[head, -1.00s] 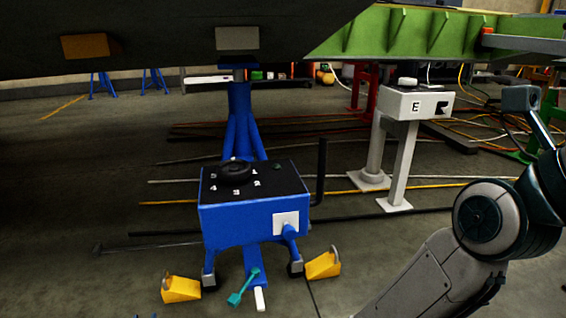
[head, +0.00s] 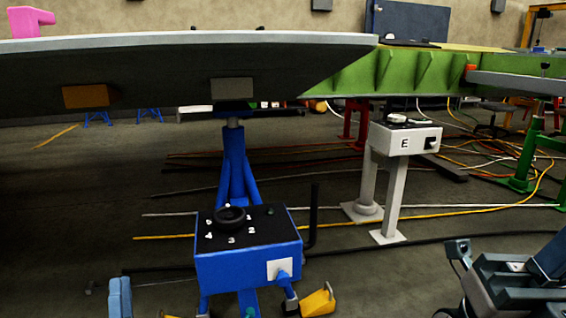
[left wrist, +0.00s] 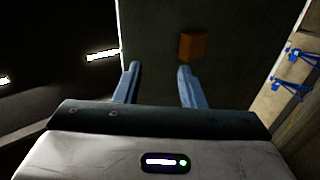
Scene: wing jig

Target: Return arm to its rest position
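My left gripper (head: 121,297) shows only as a blue-grey finger part at the bottom left of the head view; the rest is cut off. In the left wrist view my left gripper (left wrist: 157,84) has its two fingers well apart with nothing between them. They point toward a dark surface with an orange block (left wrist: 193,47). Dark parts at the lower right of the head view look like my right arm; its fingers cannot be made out.
The long wing (head: 180,65) spans the upper head view, joining green ribbed structure (head: 415,75). A blue stand with a numbered dial box (head: 245,265) is at centre front. A white box marked E (head: 405,140) stands right of it. Cables cross the floor; a yellow chock (head: 318,302) lies near.

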